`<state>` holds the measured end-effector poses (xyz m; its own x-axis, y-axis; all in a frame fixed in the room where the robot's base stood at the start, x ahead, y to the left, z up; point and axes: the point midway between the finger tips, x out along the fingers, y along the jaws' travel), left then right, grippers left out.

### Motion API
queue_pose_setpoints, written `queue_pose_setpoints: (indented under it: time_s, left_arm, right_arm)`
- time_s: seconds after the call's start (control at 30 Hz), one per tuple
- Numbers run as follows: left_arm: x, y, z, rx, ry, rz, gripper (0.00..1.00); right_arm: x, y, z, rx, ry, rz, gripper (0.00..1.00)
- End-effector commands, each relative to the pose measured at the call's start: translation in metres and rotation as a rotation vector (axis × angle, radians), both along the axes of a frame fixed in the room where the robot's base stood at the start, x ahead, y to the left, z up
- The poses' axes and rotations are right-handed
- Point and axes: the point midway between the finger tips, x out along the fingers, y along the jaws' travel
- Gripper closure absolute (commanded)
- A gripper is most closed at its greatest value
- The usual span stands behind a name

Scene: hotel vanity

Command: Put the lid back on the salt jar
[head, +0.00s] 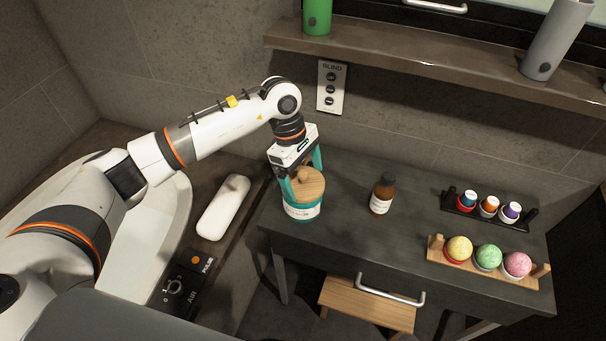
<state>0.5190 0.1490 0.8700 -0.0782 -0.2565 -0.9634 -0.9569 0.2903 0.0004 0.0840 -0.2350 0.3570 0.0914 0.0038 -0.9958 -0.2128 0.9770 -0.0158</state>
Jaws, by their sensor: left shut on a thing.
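The salt jar (302,211) is teal with a white label and stands upright near the left end of the dark vanity table. The round wooden lid (307,186), with a knob, is at the jar's mouth. I cannot tell whether it rests fully on the rim. My left gripper (302,180) reaches down from above, its teal fingers on either side of the lid, shut on it. The fingers hide part of the lid's far and left edges. My right gripper is not in view.
A brown bottle (382,194) stands right of the jar. A dark rack (489,208) with small bottles and a wooden holder (450,258) with bath bombs are at the right. A shelf (430,59) runs above. The table's middle front is clear.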

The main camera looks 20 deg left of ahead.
Motion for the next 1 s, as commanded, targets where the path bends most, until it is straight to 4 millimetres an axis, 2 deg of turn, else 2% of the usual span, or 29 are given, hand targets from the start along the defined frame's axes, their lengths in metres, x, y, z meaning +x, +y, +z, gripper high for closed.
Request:
queue_pose_setpoints:
  time_s: [0.43, 0.47, 0.5, 0.53, 1.0]
  left_arm:
    - [0.0001, 0.0001, 0.0002, 0.0, 0.0, 0.0, 0.33]
    - [0.0002, 0.0002, 0.0001, 0.0, 0.0, 0.0, 0.09]
    - [0.0001, 0.0002, 0.0, 0.0, 0.0, 0.0, 0.02]
    - [0.0001, 0.0002, 0.0, 0.0, 0.0, 0.0, 0.0]
    - [0.0002, 0.0002, 0.0037, 0.001, 0.0, 0.0, 0.0]
  right_arm:
    - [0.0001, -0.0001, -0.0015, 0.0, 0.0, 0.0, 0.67]
    - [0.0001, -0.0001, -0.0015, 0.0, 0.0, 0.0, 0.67]
    - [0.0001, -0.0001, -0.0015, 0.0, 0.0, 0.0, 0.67]
    - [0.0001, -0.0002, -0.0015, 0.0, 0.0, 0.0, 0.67]
    - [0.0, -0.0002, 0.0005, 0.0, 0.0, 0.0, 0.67]
